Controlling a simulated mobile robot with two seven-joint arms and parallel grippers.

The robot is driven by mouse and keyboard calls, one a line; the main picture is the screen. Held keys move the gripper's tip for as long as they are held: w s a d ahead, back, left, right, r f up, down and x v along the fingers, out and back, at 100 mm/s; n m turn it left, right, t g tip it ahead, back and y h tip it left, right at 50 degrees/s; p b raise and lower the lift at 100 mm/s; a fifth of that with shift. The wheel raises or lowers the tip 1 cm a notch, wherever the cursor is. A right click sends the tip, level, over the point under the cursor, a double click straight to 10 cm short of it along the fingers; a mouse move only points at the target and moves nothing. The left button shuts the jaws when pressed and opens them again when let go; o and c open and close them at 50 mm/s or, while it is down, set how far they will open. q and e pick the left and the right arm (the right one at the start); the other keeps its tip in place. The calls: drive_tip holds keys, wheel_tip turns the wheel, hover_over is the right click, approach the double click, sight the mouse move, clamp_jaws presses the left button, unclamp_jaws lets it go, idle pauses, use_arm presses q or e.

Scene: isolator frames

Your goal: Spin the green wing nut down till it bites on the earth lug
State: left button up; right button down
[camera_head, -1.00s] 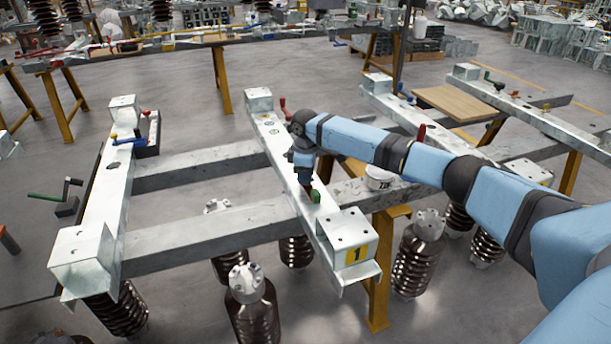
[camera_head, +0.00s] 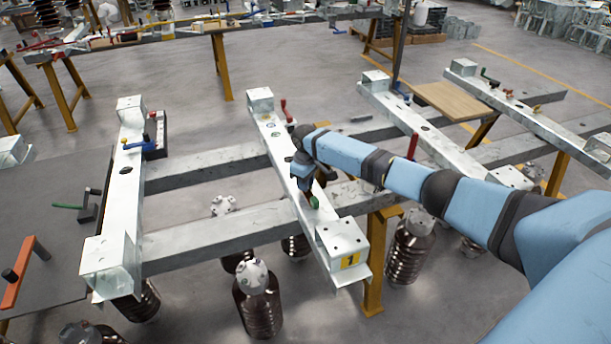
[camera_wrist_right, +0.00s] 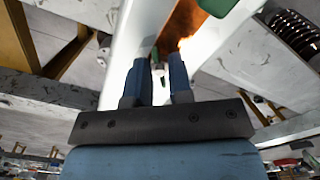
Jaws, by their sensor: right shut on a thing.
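My right gripper (camera_head: 306,194) points down onto the middle pale metal beam (camera_head: 276,143), close to its end block marked 1. A green piece (camera_head: 315,202) shows beside the fingertips on the beam. In the wrist view, green (camera_wrist_right: 215,6) and a copper-orange strip (camera_wrist_right: 181,28) lie just beyond the fingers. The earth lug is not clearly made out. My left gripper is out of view.
A red-handled part (camera_head: 284,107) stands farther back on the same beam. Grey cross members (camera_head: 215,232) run to the left beam (camera_head: 125,190). Brown ribbed insulators (camera_head: 259,300) stand below. An orange handle (camera_head: 22,275) lies on a dark panel at left.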

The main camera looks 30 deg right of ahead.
drive_tip(key=c, duration=1)
unclamp_jaws()
drive_tip(key=shift+r, duration=0.1)
wheel_tip(320, 180, up, 14)
drive_tip(key=shift+f+p, duration=0.15)
drive_tip(key=shift+p, duration=0.45)
